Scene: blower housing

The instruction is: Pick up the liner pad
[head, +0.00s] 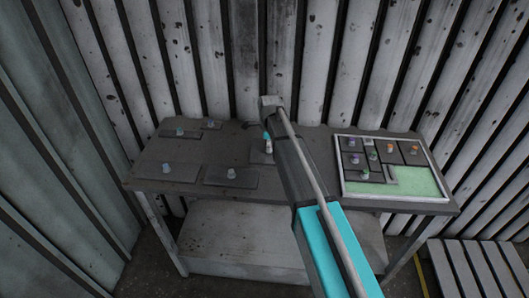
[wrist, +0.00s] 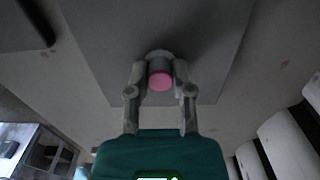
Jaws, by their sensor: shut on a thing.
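A flat grey plate (wrist: 205,50) with a round knob (wrist: 160,81) whose end is pink fills the upper middle of the wrist view. I take it to be the liner pad, though no label shows. My gripper (wrist: 160,72) is shut on the knob, with one finger on each side. In the head view, my gripper (head: 268,145) is partly hidden by my arm, near the middle of the table. Part of the plate (head: 257,157) shows to the left of my arm. I cannot tell whether the plate touches the tabletop.
Several other grey plates with pale knobs lie on the table (head: 278,187), including one at front centre (head: 229,181) and one at left (head: 167,173). A light-framed tray (head: 419,181) with a green floor stands at right, holding several dark knobbed pieces. A corrugated wall stands behind.

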